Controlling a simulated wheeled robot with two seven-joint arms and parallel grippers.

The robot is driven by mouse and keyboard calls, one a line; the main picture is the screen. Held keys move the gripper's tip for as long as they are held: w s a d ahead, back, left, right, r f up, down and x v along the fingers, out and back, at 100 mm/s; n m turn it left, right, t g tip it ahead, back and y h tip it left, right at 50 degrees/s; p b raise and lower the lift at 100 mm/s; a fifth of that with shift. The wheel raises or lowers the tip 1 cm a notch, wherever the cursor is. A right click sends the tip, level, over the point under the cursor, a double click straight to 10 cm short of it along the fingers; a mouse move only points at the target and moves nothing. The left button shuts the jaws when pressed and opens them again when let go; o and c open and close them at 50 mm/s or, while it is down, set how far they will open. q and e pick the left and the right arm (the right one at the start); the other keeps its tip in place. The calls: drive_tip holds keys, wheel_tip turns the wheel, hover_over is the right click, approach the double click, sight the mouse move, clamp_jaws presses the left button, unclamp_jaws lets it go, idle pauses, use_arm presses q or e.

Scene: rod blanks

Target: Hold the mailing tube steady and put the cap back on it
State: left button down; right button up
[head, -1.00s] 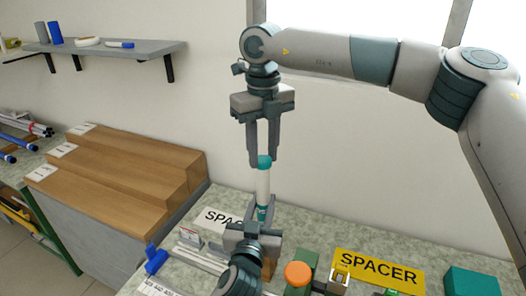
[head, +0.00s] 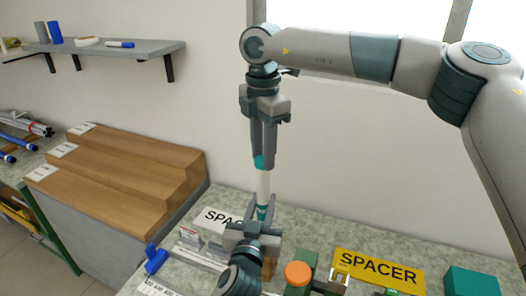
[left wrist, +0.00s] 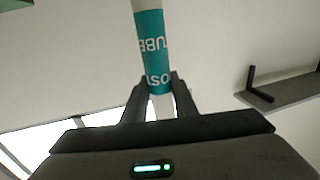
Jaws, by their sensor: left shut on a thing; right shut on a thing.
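The mailing tube (head: 263,186) is white with a teal band low down and stands upright above the table. My left gripper (head: 260,216) is shut on its lower part. In the left wrist view, the tube's teal label (left wrist: 153,50) with white lettering shows just beyond the fingers (left wrist: 158,88). The teal cap (head: 260,162) is at the tube's top end, in line with it; no gap is visible. My right gripper (head: 263,160) points straight down from above and is shut on the cap. Its fingers hide part of the cap.
Below are a yellow SPACER sign (head: 378,269), an orange round knob (head: 298,273), a teal block (head: 471,282) and a blue item (head: 155,259) on the table. Wooden steps (head: 130,175) stand at left. A shelf (head: 100,53) hangs on the wall.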

drive_tip(key=m, duration=0.4)
drive_tip(key=shift+m, duration=0.4)
drive_tip(key=m, duration=0.4)
drive_tip(key=shift+m, duration=0.3)
drive_tip(key=o, duration=1)
drive_tip(key=shift+r, duration=0.1)
drive_tip(key=shift+r, duration=2.15)
drive_tip(key=shift+c, duration=0.3)
